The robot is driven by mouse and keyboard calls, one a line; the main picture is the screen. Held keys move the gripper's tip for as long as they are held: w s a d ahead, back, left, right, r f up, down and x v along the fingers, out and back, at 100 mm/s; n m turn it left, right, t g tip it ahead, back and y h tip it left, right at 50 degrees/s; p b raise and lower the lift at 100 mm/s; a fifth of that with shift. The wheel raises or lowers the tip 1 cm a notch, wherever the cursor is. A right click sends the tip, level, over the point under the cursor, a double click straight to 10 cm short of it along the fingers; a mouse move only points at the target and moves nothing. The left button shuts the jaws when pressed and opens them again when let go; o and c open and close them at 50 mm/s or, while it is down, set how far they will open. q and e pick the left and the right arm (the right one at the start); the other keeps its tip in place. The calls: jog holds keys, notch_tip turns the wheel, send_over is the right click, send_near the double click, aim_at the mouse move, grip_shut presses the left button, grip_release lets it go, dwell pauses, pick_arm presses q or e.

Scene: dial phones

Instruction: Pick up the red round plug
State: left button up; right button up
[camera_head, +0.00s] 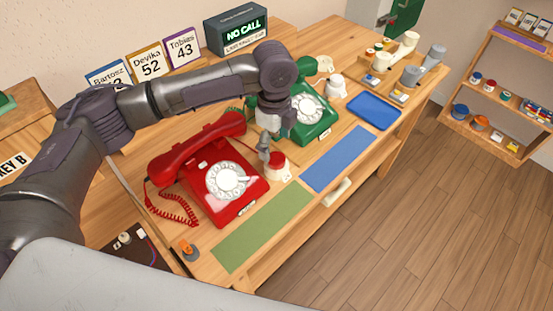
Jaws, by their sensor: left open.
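The red round plug (277,158) stands on a small pale base on the table, just right of the red dial phone (209,168). My left gripper (267,150) points down right beside the plug, at its upper left. Its jaws are open. The fingers overlap the plug's edge in the picture, so I cannot tell if they touch it. My left arm comes in from the left above the phones and hides part of the green dial phone (313,112). My right gripper is out of view.
A green mat (262,226) and a blue mat (337,160) lie along the table's front. A blue tray (374,111) and white cups stand farther right. A shelf (500,90) stands at right.

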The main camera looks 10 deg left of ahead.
aim_at(275, 157)
pick_arm(q)
jog(key=shift+f, duration=2.75)
jog(key=c, duration=1.1)
jog(key=shift+r, duration=0.1)
